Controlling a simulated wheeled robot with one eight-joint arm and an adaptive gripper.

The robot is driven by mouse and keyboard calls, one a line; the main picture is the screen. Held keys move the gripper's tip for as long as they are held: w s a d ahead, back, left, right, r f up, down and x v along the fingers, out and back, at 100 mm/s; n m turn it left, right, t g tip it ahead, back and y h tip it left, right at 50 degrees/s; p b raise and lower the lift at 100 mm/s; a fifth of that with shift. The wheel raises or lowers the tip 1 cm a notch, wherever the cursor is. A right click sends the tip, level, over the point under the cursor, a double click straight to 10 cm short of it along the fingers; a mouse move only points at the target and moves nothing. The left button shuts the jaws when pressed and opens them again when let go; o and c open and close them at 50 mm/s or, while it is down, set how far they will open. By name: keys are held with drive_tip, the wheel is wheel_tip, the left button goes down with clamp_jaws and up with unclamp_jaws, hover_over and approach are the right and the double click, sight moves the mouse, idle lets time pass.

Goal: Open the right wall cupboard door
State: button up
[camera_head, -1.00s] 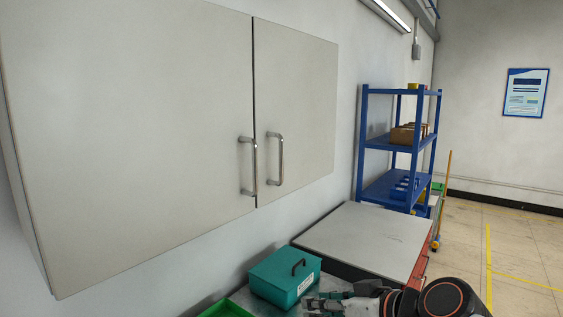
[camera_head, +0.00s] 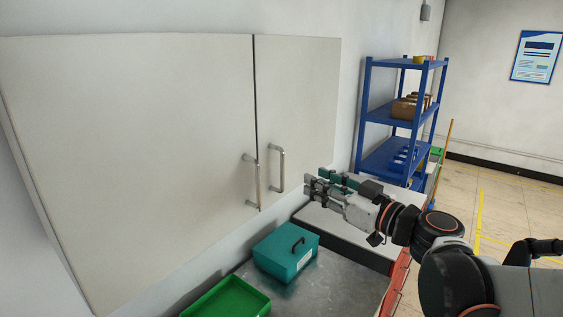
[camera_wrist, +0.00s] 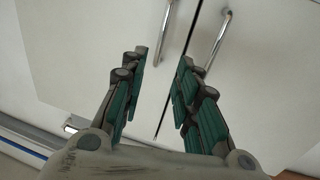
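The right wall cupboard door (camera_head: 305,110) is the narrower white panel, closed, with a vertical metal bar handle (camera_head: 282,169) near its left edge. The left door (camera_head: 130,140) is closed too, with its own handle (camera_head: 257,182) across the seam. My gripper (camera_head: 318,182) is to the right of the right door's handle, apart from it. In the wrist view my gripper (camera_wrist: 160,85) has its green-padded fingers spread with nothing between them. The seam and both handles lie beyond the fingertips; the right door's handle (camera_wrist: 220,38) is at upper right.
Below are a teal box (camera_head: 285,252) with a black handle and a green tray (camera_head: 228,299) on a grey bench (camera_head: 335,285). A white-topped cabinet (camera_head: 335,222) and a blue shelf rack (camera_head: 390,115) stand beyond. The space before the doors looks clear.

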drive_tip(key=p, duration=0.2)
hover_over(282, 190)
drive_tip(key=shift+w, duration=0.35)
drive_tip(key=shift+c, duration=0.3)
clamp_jaws()
